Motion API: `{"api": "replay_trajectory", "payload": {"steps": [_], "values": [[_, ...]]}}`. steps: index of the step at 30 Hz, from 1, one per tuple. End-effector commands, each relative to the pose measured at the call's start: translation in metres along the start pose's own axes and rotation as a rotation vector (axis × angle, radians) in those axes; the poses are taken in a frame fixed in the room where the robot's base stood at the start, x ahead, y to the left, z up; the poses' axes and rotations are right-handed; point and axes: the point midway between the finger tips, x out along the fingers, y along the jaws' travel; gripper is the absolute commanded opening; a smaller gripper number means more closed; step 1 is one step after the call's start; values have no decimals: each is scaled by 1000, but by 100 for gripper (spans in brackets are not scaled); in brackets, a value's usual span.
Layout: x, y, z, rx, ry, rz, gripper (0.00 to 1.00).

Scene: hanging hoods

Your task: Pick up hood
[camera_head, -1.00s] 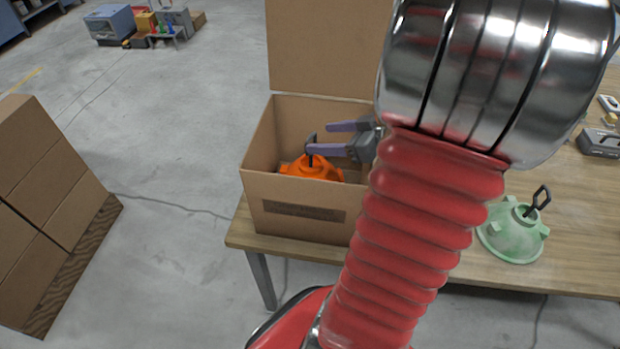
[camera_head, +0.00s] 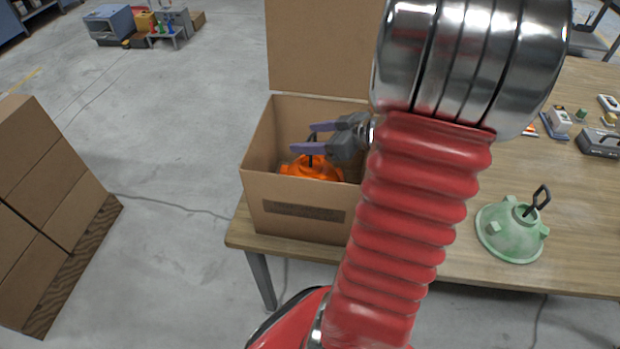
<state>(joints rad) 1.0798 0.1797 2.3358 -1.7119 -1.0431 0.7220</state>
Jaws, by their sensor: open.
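An orange hood (camera_head: 312,170) with a dark hook handle on top sits inside the open cardboard box (camera_head: 300,212) on the table. A green hood (camera_head: 513,236) with a dark loop handle stands upright on the table to the right of my arm. My gripper (camera_head: 306,138) is over the box, with its two purple fingers apart on either side of the orange hood's handle, as far as I can tell. The fingers are open. The box's front wall hides the lower part of the orange hood.
The wooden table (camera_head: 470,262) is clear around the green hood. Small items and a grey metal object (camera_head: 600,142) lie at its right. Stacked cartons (camera_head: 45,200) stand on the floor at left. The box's raised lid (camera_head: 318,50) stands behind it.

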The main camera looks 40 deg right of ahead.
Motion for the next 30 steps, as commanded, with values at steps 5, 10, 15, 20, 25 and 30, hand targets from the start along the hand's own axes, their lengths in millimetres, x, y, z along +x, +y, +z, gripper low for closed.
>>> {"api": "replay_trajectory", "payload": {"steps": [5, 10, 15, 20, 25, 30], "values": [[0, 0, 0, 0, 0, 0, 60], [0, 0, 0, 0, 0, 0, 48], [0, 0, 0, 0, 0, 0, 36], [0, 0, 0, 0, 0, 0, 25], [0, 0, 0, 0, 0, 0, 13], [0, 0, 0, 0, 0, 0, 1]]}}
